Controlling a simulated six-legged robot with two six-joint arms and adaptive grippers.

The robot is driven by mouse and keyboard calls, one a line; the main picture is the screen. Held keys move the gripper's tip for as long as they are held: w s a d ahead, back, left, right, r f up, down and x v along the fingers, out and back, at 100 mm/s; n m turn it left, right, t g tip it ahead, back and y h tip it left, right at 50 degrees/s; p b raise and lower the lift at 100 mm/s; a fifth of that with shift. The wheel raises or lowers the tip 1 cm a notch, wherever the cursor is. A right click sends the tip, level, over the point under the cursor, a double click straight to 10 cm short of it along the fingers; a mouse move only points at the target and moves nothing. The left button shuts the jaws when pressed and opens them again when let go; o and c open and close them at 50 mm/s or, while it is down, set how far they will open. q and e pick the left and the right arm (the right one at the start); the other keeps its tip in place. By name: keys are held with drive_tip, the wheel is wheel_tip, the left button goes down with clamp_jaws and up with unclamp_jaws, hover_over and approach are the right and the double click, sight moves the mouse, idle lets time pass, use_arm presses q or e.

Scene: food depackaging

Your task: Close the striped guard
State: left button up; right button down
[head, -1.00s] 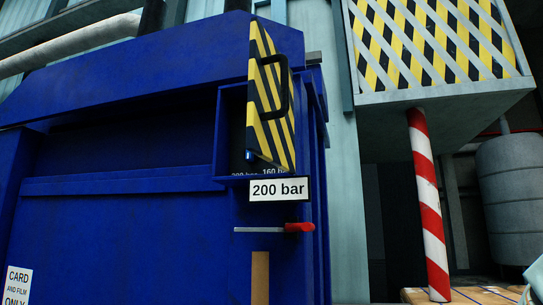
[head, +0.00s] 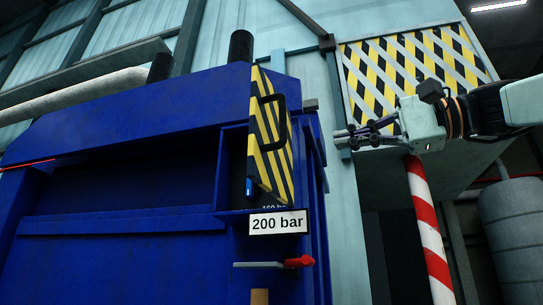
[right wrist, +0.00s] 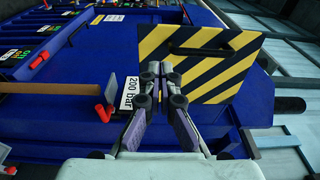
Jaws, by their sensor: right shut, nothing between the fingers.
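The striped guard (head: 266,150) is a yellow and black panel with a black handle (head: 282,118). In the head view it stands swung out from a recess in the blue machine (head: 110,195), so it is open. The right wrist view shows its striped face (right wrist: 195,62) and the handle along its upper edge. My right gripper (head: 342,137) is shut and empty, to the right of the guard and apart from it in the head view. In the right wrist view its fingertips (right wrist: 160,72) overlap the guard's left part; I cannot tell the gap. My left gripper is not in view.
A "200 bar" sign (head: 279,223) sits below the guard, with a red-handled lever (head: 298,262) under it. A red and white post (head: 428,230) and a striped mesh panel (head: 410,65) stand at the right.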

drive_tip(key=p, duration=0.7)
approach(256, 160)
drive_tip(key=x, duration=0.3)
drive_tip(key=shift+w+a+r+g+p, duration=0.15)
drive_tip(key=shift+a+r+g+p, duration=0.2)
drive_tip(key=shift+a+p, duration=0.4)
drive_tip(key=shift+w+a+p, duration=0.3)
drive_tip(key=shift+a+p, duration=0.3)
drive_tip(key=shift+p, duration=0.05)
drive_tip(key=shift+w+a+p, duration=0.2)
drive_tip(key=shift+w+p, duration=0.1)
drive_tip(key=shift+p, duration=0.9)
drive_tip(key=shift+s+a, duration=0.1)
drive_tip(key=shift+s, duration=0.15)
drive_tip(key=shift+w+a+f, duration=0.15)
drive_tip(key=shift+a, duration=0.05)
drive_tip(key=shift+w+f, duration=0.1)
drive_tip(key=shift+w, duration=0.1)
drive_tip(key=shift+d, duration=0.1)
